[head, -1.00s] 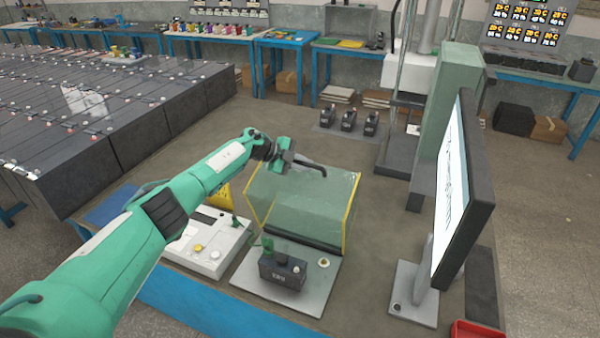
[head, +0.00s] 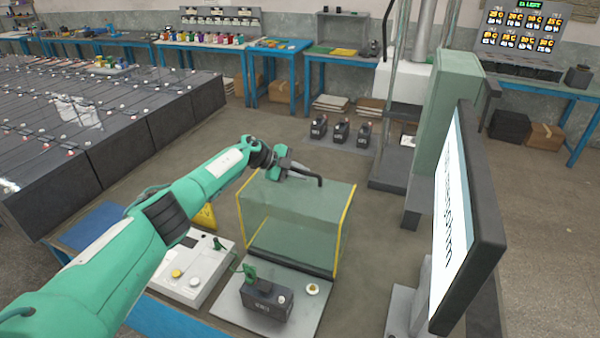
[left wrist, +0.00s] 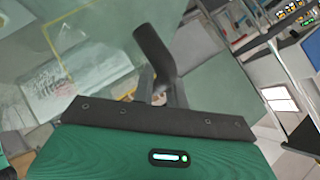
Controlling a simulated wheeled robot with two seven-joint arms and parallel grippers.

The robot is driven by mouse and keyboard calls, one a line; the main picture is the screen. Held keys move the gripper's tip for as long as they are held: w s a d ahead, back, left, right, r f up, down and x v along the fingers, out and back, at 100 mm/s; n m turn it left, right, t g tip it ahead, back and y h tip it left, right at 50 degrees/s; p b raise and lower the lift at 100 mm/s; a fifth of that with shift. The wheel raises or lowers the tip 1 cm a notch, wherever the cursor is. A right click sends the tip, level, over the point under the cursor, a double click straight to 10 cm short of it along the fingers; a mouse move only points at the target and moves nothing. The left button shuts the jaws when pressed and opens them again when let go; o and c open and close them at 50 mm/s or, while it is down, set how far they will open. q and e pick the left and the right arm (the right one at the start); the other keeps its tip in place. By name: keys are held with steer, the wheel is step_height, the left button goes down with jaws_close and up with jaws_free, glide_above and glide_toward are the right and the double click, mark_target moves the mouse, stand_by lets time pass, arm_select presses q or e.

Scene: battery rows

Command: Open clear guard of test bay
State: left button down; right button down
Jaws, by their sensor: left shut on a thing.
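The clear guard (head: 292,218) of the test bay is a greenish see-through cover with yellow edges. It stands on the bench at the back of a light plate (head: 300,322). A dark bent handle (head: 313,180) sticks out at its top. My left gripper (head: 287,168) is at the guard's top edge, shut on the handle. In the left wrist view, the handle (left wrist: 155,55) rises from between the fingers (left wrist: 160,94). A dark battery block (head: 266,300) stands on the plate in front of the guard. My right gripper is not in view.
A white control box (head: 192,268) with buttons lies left of the plate. A large monitor (head: 455,215) stands close on the right, beside a green column (head: 440,140). Several small dark batteries (head: 341,132) stand behind the guard. Dark battery rows (head: 90,130) fill the left.

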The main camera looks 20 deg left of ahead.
arm_select(q)
steer(key=c, duration=1.4)
jaws_free()
steer(key=shift+s+f, duration=0.1)
steer(key=shift+s+a+r, duration=0.2)
steer(key=shift+s+a, duration=0.05)
steer(key=shift+a, duration=0.15)
steer(key=b+v, duration=0.3)
steer(key=v, duration=1)
steer(key=shift+r, duration=0.35)
